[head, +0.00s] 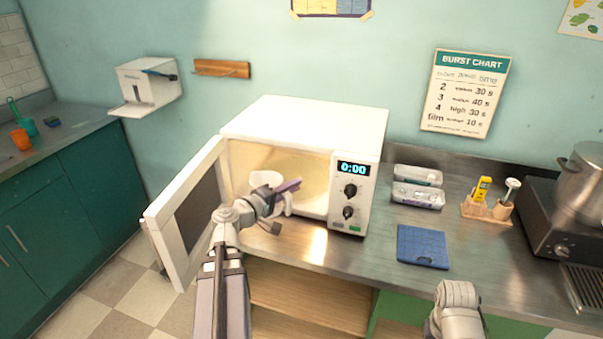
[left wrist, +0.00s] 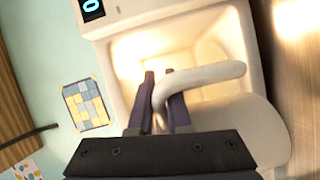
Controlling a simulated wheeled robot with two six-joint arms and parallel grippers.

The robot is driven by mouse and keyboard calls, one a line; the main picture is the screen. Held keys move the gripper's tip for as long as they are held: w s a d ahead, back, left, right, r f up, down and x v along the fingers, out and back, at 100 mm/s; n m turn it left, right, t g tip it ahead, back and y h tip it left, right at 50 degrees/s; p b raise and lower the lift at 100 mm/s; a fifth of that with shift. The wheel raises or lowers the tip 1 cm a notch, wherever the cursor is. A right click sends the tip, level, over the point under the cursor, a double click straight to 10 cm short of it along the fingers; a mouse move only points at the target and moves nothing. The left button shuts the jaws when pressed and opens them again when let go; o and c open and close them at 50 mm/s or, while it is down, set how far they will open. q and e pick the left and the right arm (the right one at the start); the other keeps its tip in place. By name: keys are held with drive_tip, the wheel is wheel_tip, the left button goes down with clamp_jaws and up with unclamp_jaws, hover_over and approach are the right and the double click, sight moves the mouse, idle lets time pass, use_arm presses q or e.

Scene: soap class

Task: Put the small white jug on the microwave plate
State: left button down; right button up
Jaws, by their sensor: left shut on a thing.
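The small white jug (head: 265,179) is at the mouth of the open microwave (head: 300,118), in front of its lit inside. My left gripper (head: 288,187) is shut on the jug's handle. In the left wrist view the curved white handle (left wrist: 212,74) passes between the two dark fingers (left wrist: 160,98), and the pale jug body (left wrist: 240,135) shows at the lower right. I cannot clearly make out the microwave plate inside the bright cavity. Whether the jug touches anything below it is hidden. Of my right arm only a grey link shows; its gripper is out of view.
The microwave door (head: 165,232) stands wide open to the left of my left arm. The control panel (head: 350,190) borders the opening on the right. A blue pad (head: 422,246), trays (head: 417,195) and a pot (head: 583,185) occupy the counter's right side.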

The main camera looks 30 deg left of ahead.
sight(277, 182)
use_arm(q)
drive_tip(key=w+a+f+b, duration=0.1)
drive_tip(key=w, duration=0.4)
drive_tip(key=w+a+f+b, duration=0.1)
drive_tip(key=w, duration=0.5)
drive_tip(key=w+a+f+b, duration=0.1)
drive_tip(key=w+a, duration=0.1)
drive_tip(key=w, duration=0.4)
drive_tip(key=shift+f+b, duration=0.35)
drive_tip(key=shift+f, duration=0.05)
drive_tip(key=shift+r, duration=0.15)
drive_tip(key=c, duration=0.9)
unclamp_jaws()
drive_tip(key=shift+o, duration=0.2)
drive_tip(key=p+v, duration=0.1)
drive_tip(key=v, duration=1.1)
